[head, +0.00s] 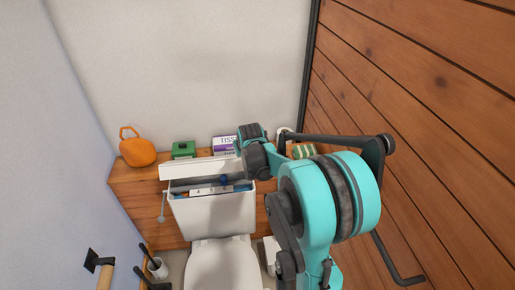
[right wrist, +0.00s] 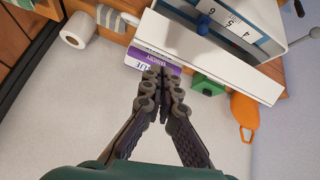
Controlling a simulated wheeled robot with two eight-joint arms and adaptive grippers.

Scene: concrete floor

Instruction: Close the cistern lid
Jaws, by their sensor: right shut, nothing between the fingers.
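The white cistern (head: 215,215) stands behind the toilet bowl, its top open with a blue part and a numbered scale inside. Its white lid (head: 190,171) is raised along the back edge of the opening; in the right wrist view the lid (right wrist: 225,62) is a long white panel beside the open cistern (right wrist: 255,25). My right gripper (right wrist: 164,75) is shut and empty, its tips close to the lid's back side by the purple tissue box; contact is unclear. In the head view, my right arm hides part of the lid's right end.
A wooden ledge (head: 130,190) behind the cistern carries an orange pot (head: 138,151), a green box (head: 184,149), a purple tissue box (head: 223,144) and a green striped item (head: 304,151). A plank wall (head: 420,90) is close on the right. A toilet roll (right wrist: 75,32) shows too.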

